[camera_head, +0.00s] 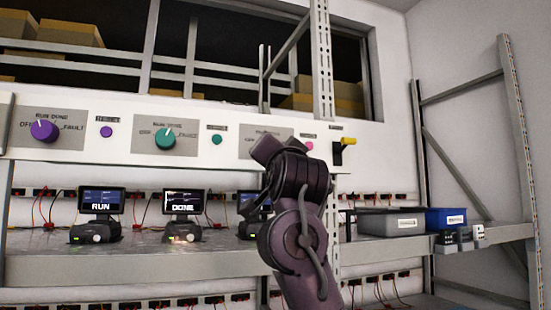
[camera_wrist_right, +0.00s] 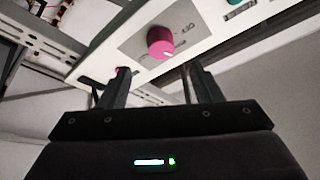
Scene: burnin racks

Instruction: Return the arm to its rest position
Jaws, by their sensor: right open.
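My right arm rises in the middle of the head view, and its dark links cover the third knob of the white panel (camera_head: 75,150). In the right wrist view my right gripper (camera_wrist_right: 160,72) is open, with nothing between its fingers. A pink knob (camera_wrist_right: 160,42) on the panel shows beyond the fingertips, apart from them. In the head view the panel also bears a purple knob (camera_head: 44,130) and a green knob (camera_head: 165,139). My left gripper is not in view.
On the shelf below stand a monitor reading RUN (camera_head: 101,200), one reading DONE (camera_head: 183,202) and a third partly hidden by my arm. A grey bin (camera_head: 390,222) and a blue bin (camera_head: 446,218) are at right. A yellow-tipped lever (camera_head: 348,141) sticks out at the panel's right end.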

